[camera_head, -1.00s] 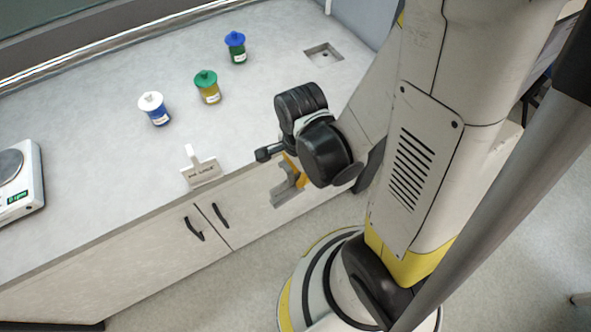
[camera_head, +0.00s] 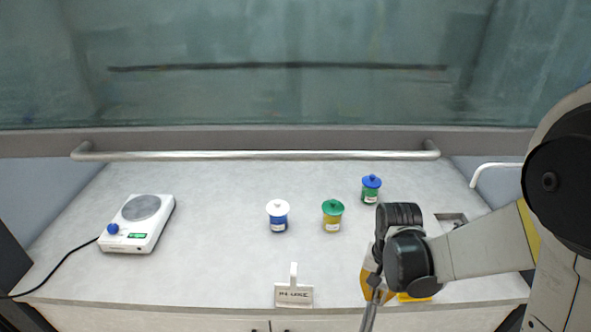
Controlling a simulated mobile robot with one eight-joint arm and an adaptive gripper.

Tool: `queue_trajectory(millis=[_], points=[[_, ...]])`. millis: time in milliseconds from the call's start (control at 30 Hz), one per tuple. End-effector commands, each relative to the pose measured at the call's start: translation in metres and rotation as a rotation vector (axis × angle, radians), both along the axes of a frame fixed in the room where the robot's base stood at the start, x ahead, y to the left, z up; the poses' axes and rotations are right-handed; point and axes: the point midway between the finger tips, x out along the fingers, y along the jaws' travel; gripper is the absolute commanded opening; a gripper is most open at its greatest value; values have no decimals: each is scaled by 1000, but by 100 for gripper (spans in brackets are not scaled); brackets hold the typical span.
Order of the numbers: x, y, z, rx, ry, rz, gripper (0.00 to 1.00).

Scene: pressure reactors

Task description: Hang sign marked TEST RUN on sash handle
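The sash handle (camera_head: 255,155) is a long pale horizontal bar across the bottom of the closed-looking glass sash (camera_head: 290,90). A small white sign (camera_head: 293,295) with an upright hook stands near the counter's front edge. Its dark lettering is blurred and looks more like IN USE than TEST RUN. No sign that I can read as TEST RUN shows. My gripper (camera_head: 370,312) points down at the front edge, right of the white sign and apart from it. Its fingers are seen edge-on and partly cut off, so their opening is unclear. A yellow patch beside my wrist is mostly hidden.
A stirrer plate (camera_head: 138,224) with a cable stands at the left. A white-lidded jar (camera_head: 278,216), a green-lidded jar (camera_head: 332,215) and a blue-lidded jar (camera_head: 371,189) stand mid-counter. A sink recess (camera_head: 451,220) and tap (camera_head: 494,168) are at right. The counter's left middle is clear.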

Motion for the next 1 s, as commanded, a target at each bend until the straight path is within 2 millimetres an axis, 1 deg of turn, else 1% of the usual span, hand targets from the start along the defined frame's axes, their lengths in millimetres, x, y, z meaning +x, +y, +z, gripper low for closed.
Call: queue_trajectory(millis=[33, 100, 200, 300, 400, 467, 533, 567, 667, 767, 900, 1000], points=[[13, 1, -3, 0, 0, 88, 0], [26, 2, -2, 0, 0, 209, 0], [40, 3, -1, 0, 0, 332, 0], [47, 4, 1, 0, 0, 399, 0], [49, 4, 1, 0, 0, 420, 0], [47, 4, 2, 0, 0, 412, 0], [42, 3, 2, 0, 0, 372, 0], [38, 3, 2, 0, 0, 343, 0], [19, 1, 3, 0, 0, 183, 0], [-11, -1, 4, 0, 0, -53, 0], [-56, -3, 6, 0, 0, -415, 0], [-86, -4, 8, 0, 0, -648, 0]])
